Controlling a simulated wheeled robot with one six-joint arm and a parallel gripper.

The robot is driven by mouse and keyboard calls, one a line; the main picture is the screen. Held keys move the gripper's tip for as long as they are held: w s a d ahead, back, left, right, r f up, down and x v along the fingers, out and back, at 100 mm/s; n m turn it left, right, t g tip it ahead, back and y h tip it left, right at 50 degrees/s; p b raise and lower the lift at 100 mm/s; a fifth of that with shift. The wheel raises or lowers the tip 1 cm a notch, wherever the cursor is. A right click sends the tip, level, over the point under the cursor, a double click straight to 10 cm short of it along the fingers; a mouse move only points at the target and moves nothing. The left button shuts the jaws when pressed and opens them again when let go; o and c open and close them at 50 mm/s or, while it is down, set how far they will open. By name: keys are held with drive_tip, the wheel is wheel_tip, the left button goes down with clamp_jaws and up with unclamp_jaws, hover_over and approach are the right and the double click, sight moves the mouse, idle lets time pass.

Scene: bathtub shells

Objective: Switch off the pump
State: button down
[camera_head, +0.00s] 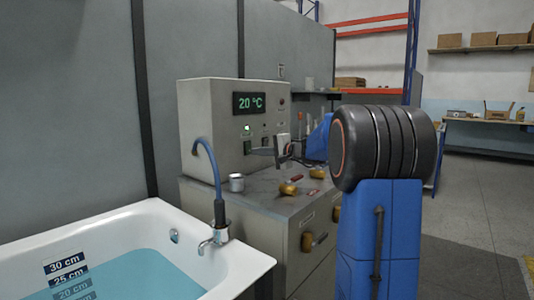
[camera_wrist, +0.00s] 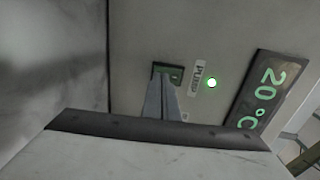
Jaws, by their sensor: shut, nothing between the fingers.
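The pump's control box (camera_head: 210,118) stands on the cabinet behind the tub, its display reading 20 °C. In the wrist view, the switch (camera_wrist: 174,72) is a small dark rectangle with a greenish face beside a "PUMP" label (camera_wrist: 197,80). In the head view my gripper (camera_head: 257,151) is close to the box's front.
The white bathtub (camera_head: 254,262) with blue water and a faucet (camera_head: 216,235) is at lower left. A metal cup (camera_head: 236,183) and yellow-and-red handled items (camera_head: 290,188) lie on the cabinet top below my gripper. Grey panels (camera_head: 75,110) stand behind.

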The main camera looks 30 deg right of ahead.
drive_tip(key=shift+w+a+f, duration=0.1)
drive_tip(key=shift+w+a, duration=0.15)
drive_tip(key=shift+w, duration=0.4)
drive_tip(key=shift+w+f, duration=0.1)
drive_tip(key=shift+w, duration=0.05)
drive_tip(key=v, duration=1.7)
drive_tip(key=shift+s, duration=0.25)
